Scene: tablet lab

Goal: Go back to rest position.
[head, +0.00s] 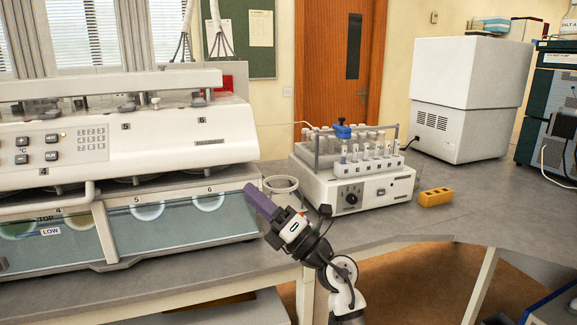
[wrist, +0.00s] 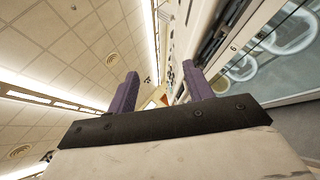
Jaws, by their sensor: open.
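My gripper (head: 262,201) is raised over the front of the bench in the head view, with its purple fingers pointing up and to the left. The fingertips are close in the picture to the right end of the large dissolution machine (head: 215,128). In the wrist view, the two purple fingers of my gripper (wrist: 158,88) stand apart with nothing between them. The gripper is open and empty. The wrist view looks mostly at the ceiling, with the machine's side and its vessels (wrist: 290,38) at the right.
A large white box unit (head: 466,95) is farther back. The bench front (head: 400,228) right of my arm is clear.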

